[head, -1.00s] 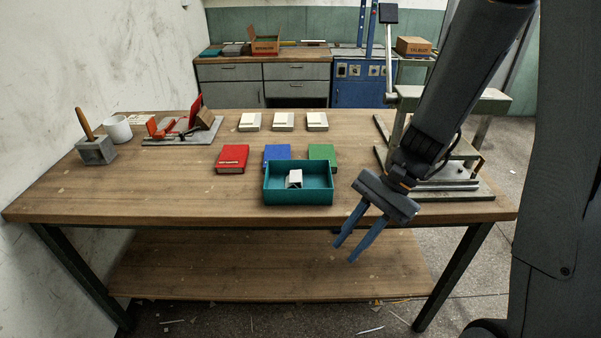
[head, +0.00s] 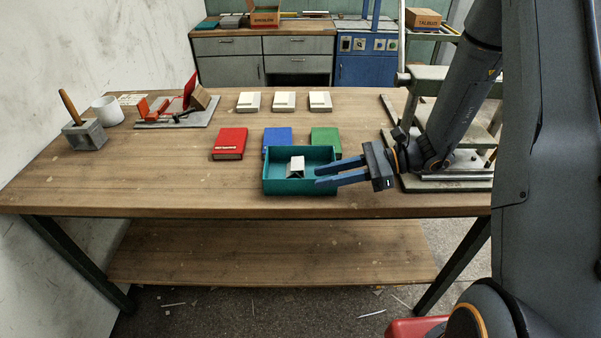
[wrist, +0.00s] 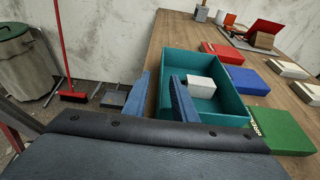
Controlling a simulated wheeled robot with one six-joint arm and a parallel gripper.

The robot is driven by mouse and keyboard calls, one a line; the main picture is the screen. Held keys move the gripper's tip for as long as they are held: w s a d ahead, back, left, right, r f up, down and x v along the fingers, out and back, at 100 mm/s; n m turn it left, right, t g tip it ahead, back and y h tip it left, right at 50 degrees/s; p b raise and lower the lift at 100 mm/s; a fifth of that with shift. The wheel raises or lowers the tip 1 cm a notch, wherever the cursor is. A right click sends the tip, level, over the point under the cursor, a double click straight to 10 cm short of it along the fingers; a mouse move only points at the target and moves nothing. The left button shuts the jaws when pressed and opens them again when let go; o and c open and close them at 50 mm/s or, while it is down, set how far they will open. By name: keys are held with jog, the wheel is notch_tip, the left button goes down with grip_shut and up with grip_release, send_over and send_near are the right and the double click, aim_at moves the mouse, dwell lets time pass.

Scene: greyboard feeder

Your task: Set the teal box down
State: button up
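The teal box (head: 285,187) is an open-topped tray resting on the table near its front edge. A small white block (head: 296,166) lies inside it; the block also shows in the wrist view (wrist: 201,87). My gripper (head: 316,176) is at the box's front right corner, reaching in from the right. In the wrist view my gripper (wrist: 160,82) has its fingers apart, one over the inside of the teal box (wrist: 215,60) and one outside its long wall. I see a gap between the fingers; whether either touches the wall is not clear.
Red (head: 229,145), blue (head: 277,138) and green (head: 325,138) boxes lie behind the teal box, the blue and green close to it. Three white boxes (head: 284,101) lie farther back. A metal fixture (head: 440,182) stands right. The table (head: 130,180) is clear at front left.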

aim_at(310, 179)
jog(key=p+x, duration=0.2)
jog(key=x, duration=0.4)
jog(key=shift+w+a+p, duration=0.1)
jog(key=shift+p, duration=0.3)
jog(key=shift+w+a+f, duration=0.1)
jog(key=shift+a+f, duration=0.1)
jog(key=shift+a, duration=0.2)
grip_shut()
